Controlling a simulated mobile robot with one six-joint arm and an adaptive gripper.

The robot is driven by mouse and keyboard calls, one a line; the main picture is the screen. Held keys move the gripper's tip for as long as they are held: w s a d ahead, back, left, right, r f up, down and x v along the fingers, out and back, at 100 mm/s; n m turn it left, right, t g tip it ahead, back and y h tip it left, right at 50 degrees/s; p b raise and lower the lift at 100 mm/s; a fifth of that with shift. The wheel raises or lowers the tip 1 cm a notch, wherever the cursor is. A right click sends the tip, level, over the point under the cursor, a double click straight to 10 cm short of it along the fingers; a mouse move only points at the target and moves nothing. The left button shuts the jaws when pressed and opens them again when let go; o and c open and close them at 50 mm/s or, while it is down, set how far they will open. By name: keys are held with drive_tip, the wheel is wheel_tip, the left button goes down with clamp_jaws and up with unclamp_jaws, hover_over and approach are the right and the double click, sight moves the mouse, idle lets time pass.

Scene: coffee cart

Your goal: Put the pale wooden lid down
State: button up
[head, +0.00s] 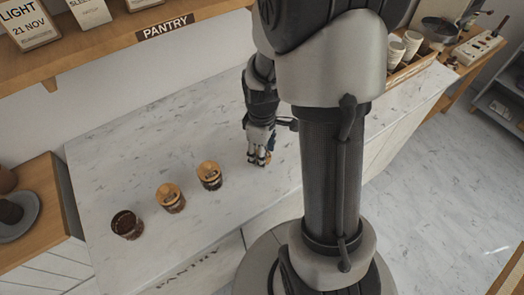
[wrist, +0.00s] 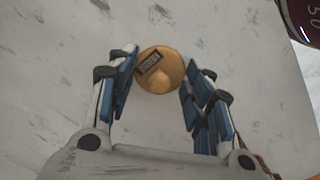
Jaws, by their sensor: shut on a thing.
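The pale wooden lid (wrist: 158,72), round with a dark label, is between the fingertips of my gripper (wrist: 160,78) in the wrist view. My gripper is shut on it, with blue pads on either side. In the head view my gripper (head: 259,159) is low over the bare counter, right of the jars, and mostly hides the lid. I cannot tell whether the lid touches the counter. An open jar (head: 127,225) with dark contents stands at the left of the marble counter (head: 130,165). Two jars (head: 171,198) (head: 209,176) with wooden lids stand between it and my gripper.
A pantry shelf (head: 110,50) with labelled bags overhangs the back. A wooden crate with pale cups (head: 411,45) stands at the upper right. A dark red rounded thing (wrist: 303,18) shows in the wrist view's upper right corner. Counter around my gripper is clear.

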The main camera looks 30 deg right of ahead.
drive_tip(key=shift+f, duration=0.15)
drive_tip(key=o, duration=0.9)
wheel_tip(320, 180, up, 11)
drive_tip(key=p, duration=0.4)
drive_tip(key=s+a+r+m+t, duration=0.1)
drive_tip(key=s+a+r+m, duration=0.1)
drive_tip(key=s+a+r, duration=0.1)
drive_tip(key=s+a+r+m+t, duration=0.2)
drive_tip(key=s+a+r, duration=0.2)
drive_tip(key=s+r, duration=0.2)
drive_tip(key=s+a+r+m+t, duration=0.1)
drive_tip(key=s+a+r+m, duration=0.2)
drive_tip(key=r, duration=0.3)
drive_tip(key=shift+s+a+r+t, duration=0.15)
drive_tip(key=shift+s+a, duration=0.05)
drive_tip(key=shift+s, duration=0.2)
drive_tip(key=shift+s+a+r+t, duration=0.15)
drive_tip(key=shift+s, duration=0.2)
